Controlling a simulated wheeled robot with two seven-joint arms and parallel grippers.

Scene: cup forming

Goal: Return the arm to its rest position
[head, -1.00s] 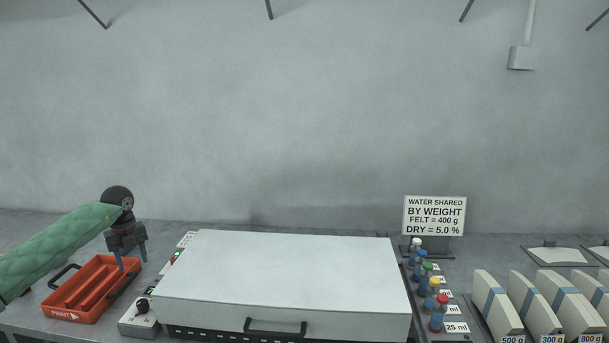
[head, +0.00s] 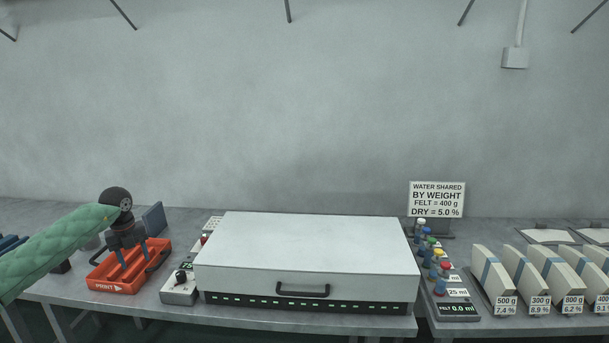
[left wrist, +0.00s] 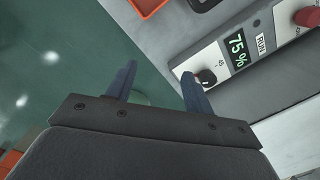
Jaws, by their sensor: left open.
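My left arm, in a green quilted sleeve, comes in from the left in the head view. Its gripper (head: 133,258) points down in front of or over the orange-red tray (head: 118,288); the head view does not settle which. In the left wrist view the two blue fingers of my left gripper (left wrist: 155,90) are spread apart with nothing between them. Green floor and the edge of a grey table show past the fingertips. My right gripper is in neither view.
A large white box with a black handle (head: 302,291) fills the middle of the table. A control box with a knob (head: 180,285) stands left of it; its display reads 75 % in the wrist view (left wrist: 237,53). Coloured-cap bottles (head: 434,262), a sign (head: 437,199) and pale slabs (head: 492,270) stand right.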

